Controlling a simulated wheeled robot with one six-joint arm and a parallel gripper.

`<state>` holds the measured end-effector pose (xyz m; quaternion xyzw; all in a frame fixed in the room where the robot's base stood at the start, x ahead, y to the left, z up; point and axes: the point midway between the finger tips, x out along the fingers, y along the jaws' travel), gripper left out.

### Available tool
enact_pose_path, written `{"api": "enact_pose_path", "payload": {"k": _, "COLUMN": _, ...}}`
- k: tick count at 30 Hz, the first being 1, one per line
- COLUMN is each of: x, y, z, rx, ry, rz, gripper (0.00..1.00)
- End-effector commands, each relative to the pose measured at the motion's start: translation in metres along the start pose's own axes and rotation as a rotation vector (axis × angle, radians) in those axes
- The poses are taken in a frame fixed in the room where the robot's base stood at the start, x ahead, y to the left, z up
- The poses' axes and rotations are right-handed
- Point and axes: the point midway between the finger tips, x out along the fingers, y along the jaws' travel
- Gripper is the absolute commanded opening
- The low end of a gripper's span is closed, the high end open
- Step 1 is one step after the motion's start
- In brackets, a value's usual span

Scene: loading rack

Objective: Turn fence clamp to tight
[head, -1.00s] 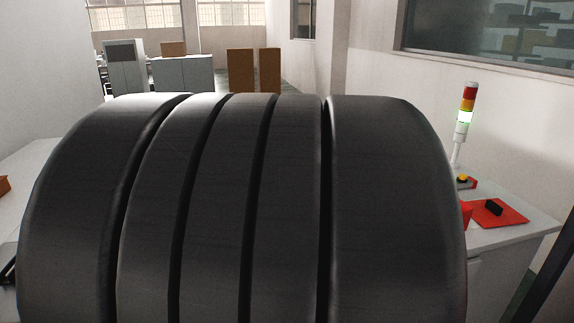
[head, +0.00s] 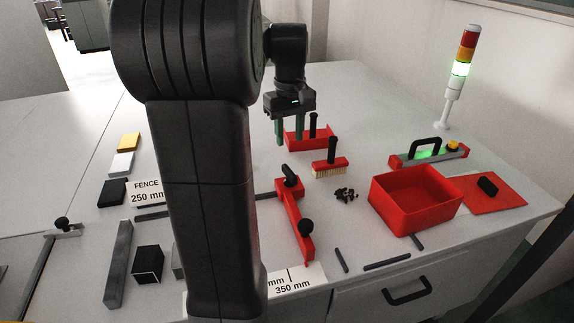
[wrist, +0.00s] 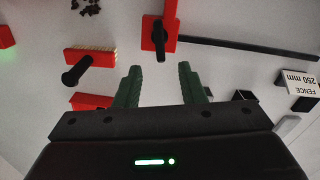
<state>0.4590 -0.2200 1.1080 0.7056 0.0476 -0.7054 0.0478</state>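The red fence (head: 295,215) lies on the grey bench right of my arm. A black clamp lever (head: 291,182) sits on its far end and a round black knob (head: 305,228) near its front end. In the wrist view the black clamp lever (wrist: 160,42) stands on the red fence head (wrist: 149,29), just beyond my fingertips and apart from them. My gripper (head: 290,139) points down above the bench, behind the fence; it also shows in the wrist view (wrist: 159,70). Its green fingers are apart with nothing between them.
A red brush (head: 330,165) and a red holder (head: 318,138) stand close to my gripper. A red bin (head: 412,205), a level-like red tool (head: 410,158) and a signal tower (head: 455,80) are to the right. A dark rail (wrist: 250,48) runs from the fence. My arm hides part of the bench.

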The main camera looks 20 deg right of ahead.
Motion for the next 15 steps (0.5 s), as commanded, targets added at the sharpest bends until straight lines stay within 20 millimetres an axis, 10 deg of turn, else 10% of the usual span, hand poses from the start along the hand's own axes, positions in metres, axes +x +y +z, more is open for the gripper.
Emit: {"api": "enact_pose_path", "payload": {"k": 15, "x": 0.097, "y": 0.0, "z": 0.0, "rx": 0.0, "ry": -0.001, "rz": -0.001, "gripper": 0.36}}
